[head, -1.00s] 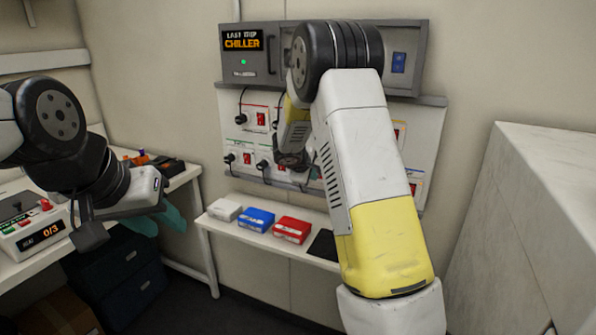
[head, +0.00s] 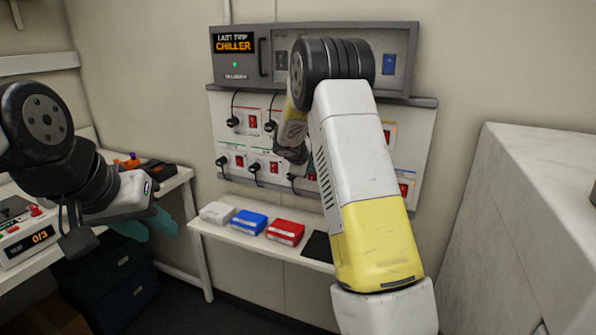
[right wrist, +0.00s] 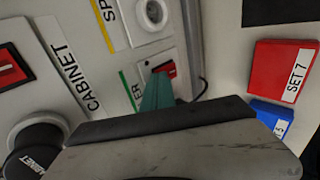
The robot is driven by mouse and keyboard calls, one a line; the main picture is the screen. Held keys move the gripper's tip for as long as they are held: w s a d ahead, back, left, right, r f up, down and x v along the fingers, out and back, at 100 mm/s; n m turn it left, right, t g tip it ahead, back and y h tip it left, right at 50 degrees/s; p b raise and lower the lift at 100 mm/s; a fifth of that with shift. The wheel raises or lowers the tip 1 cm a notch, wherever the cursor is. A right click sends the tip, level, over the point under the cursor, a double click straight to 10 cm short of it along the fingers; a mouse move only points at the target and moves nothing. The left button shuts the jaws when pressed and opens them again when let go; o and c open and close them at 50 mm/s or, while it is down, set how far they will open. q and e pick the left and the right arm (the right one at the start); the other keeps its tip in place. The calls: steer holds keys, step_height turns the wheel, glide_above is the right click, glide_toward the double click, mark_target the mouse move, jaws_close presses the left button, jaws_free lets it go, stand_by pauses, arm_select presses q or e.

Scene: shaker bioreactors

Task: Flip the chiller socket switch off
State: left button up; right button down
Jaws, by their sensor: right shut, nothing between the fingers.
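The socket panel (head: 222,108) hangs on the wall below the chiller (head: 288,85), whose sign reads "LAST TRIP CHILLER" above a green light. It carries several sockets with red switches and black plugs. My right gripper (right wrist: 157,92) is shut and empty, its teal fingertips at a red switch (right wrist: 168,70) beside a green-striped label. Only "ER" of that label shows, so I cannot tell which socket it is. Contact and switch position are unclear. In the head view my right arm hides these fingertips and part of the panel. My left gripper (head: 147,226) is open and empty near the left bench.
A narrow shelf (head: 225,232) below the panel holds white (head: 217,212), blue (head: 249,222) and red (head: 285,232) boxes and a black pad (head: 318,246). The left bench holds a device reading "0/3" (head: 28,240). A pale block (head: 520,220) stands at right.

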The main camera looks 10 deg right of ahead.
steer(key=shift+r, duration=0.15)
steer(key=shift+r, duration=0.65)
